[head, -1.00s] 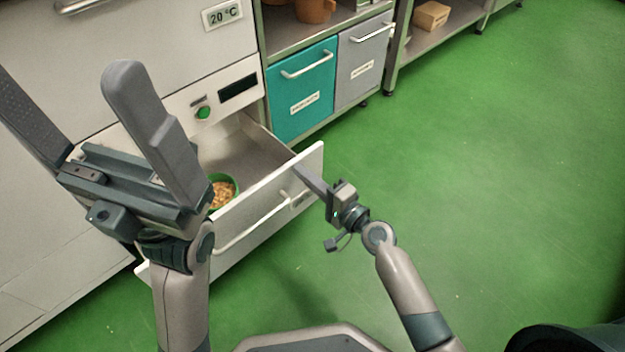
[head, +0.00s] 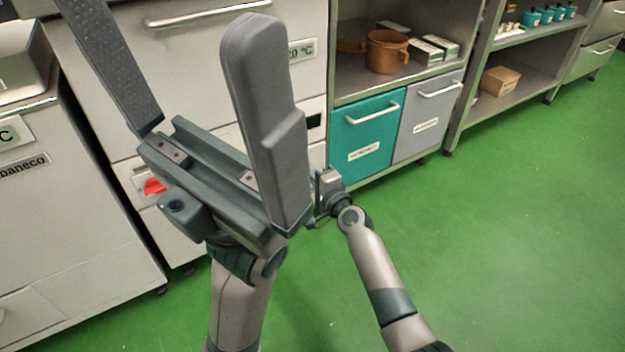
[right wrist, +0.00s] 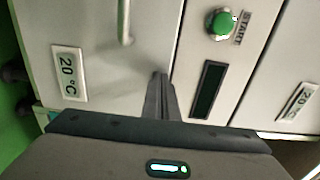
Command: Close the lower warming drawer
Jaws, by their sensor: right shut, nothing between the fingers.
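The lower warming drawer's pale front shows in the right wrist view (right wrist: 105,85), with its bar handle and a 20 °C label. It looks flush with the control panel beside it. In the head view the drawer is mostly hidden behind my left gripper (head: 168,20), and no drawer sticks out. My left gripper is open and empty, large in the foreground. My right gripper (head: 322,188) is at the cabinet front, partly hidden by the left one. In the right wrist view its shut fingers (right wrist: 160,78) reach the drawer front near its panel edge; contact is unclear.
The control panel has a green START button (right wrist: 221,22) and a dark display (right wrist: 208,88). A red knob (head: 154,187) shows at left. To the right stand a teal drawer (head: 365,135), a grey drawer (head: 428,115) and open shelves. Green floor is clear at right.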

